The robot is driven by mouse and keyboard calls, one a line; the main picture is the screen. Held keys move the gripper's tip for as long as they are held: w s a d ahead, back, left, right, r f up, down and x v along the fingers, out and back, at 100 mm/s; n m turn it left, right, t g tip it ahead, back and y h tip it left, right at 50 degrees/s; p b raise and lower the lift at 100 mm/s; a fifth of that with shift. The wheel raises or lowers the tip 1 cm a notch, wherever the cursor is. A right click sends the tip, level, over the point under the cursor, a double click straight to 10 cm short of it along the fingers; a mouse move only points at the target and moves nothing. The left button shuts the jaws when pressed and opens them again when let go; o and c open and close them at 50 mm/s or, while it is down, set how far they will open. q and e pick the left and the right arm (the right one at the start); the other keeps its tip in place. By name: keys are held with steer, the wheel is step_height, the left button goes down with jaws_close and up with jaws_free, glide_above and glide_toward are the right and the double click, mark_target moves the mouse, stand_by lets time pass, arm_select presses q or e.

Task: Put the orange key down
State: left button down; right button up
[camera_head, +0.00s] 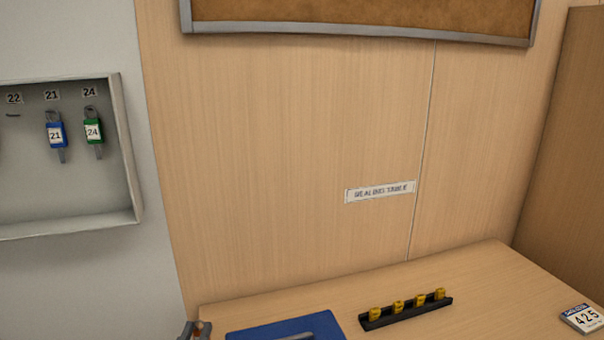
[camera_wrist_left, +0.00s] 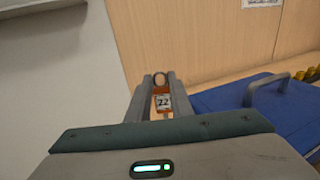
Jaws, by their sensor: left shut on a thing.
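The orange key (camera_wrist_left: 163,92) with a white tag reading 22 is held between the fingers of my left gripper (camera_wrist_left: 157,98) in the left wrist view. Its ring points up and away from the gripper. In the head view only the tip of my left gripper (camera_head: 196,331) shows at the bottom edge, beside the left end of the counter (camera_head: 480,285). My right gripper is in neither view.
A blue case (camera_head: 270,331) with a grey handle lies right of my left gripper. A black rack (camera_head: 405,313) holds several yellow pieces. A 425 card (camera_head: 582,318) lies far right. A wall key box (camera_head: 70,200) holds blue key 21 (camera_head: 55,133) and green key 24 (camera_head: 93,130); hook 22 shows empty.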

arm_select(q)
steer(key=s+f, duration=0.3)
steer(key=s, duration=0.6)
steer(key=shift+s+f, duration=0.3)
steer(key=shift+s, duration=0.1)
